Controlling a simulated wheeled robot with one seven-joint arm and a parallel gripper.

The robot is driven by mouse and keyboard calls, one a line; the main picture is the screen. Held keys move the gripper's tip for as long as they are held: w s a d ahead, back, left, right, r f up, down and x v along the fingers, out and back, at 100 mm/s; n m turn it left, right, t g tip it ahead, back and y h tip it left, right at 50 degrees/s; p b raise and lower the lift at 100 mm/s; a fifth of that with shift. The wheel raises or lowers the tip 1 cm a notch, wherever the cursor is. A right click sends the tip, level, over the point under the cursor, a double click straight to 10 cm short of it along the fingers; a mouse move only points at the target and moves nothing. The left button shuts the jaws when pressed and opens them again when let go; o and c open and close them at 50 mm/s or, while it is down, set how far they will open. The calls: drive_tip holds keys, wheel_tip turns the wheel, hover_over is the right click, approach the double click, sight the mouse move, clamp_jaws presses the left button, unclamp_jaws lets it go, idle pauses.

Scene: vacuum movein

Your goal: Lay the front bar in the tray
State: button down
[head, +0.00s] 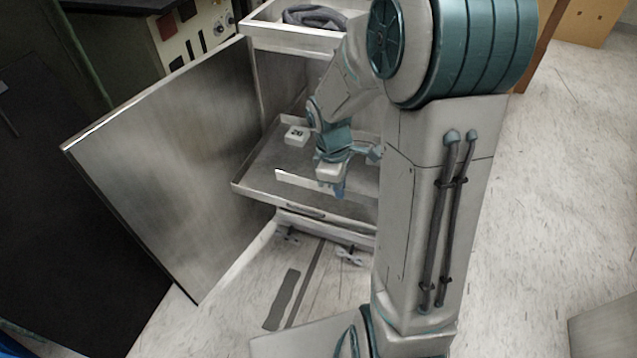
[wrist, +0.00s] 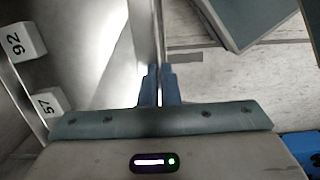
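The front bar (head: 296,181) is a thin pale strip in the head view, standing on edge over the front part of the tray, roughly parallel to its front edge. I cannot tell whether it touches the tray floor. The tray (head: 262,178) is a shallow metal pull-out in the open cabinet, with a handle on its front. My gripper (head: 338,189) points down over the tray with its fingers at the bar. In the wrist view its blue fingertips (wrist: 160,76) are close together on the bar's thin edge (wrist: 159,35). My arm hides the tray's right side.
A white numbered block (head: 296,135) sits at the tray's back left; the wrist view shows two numbered blocks (wrist: 26,42). The open cabinet door (head: 165,165) stands left. An upper drawer (head: 290,38) holds a dark coiled hose. A grey strip (head: 281,300) lies on the floor.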

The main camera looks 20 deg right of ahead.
drive_tip(key=b, duration=0.2)
hover_over(315, 199)
drive_tip(key=f, duration=0.5)
drive_tip(key=shift+w+a+f, duration=0.2)
drive_tip(key=shift+a+f, duration=0.1)
drive_tip(key=shift+f, duration=0.05)
drive_tip(key=shift+f+b, duration=0.95)
drive_tip(key=shift+f, duration=1.05)
drive_tip(key=shift+f, duration=0.15)
drive_tip(key=c, duration=1.7)
unclamp_jaws()
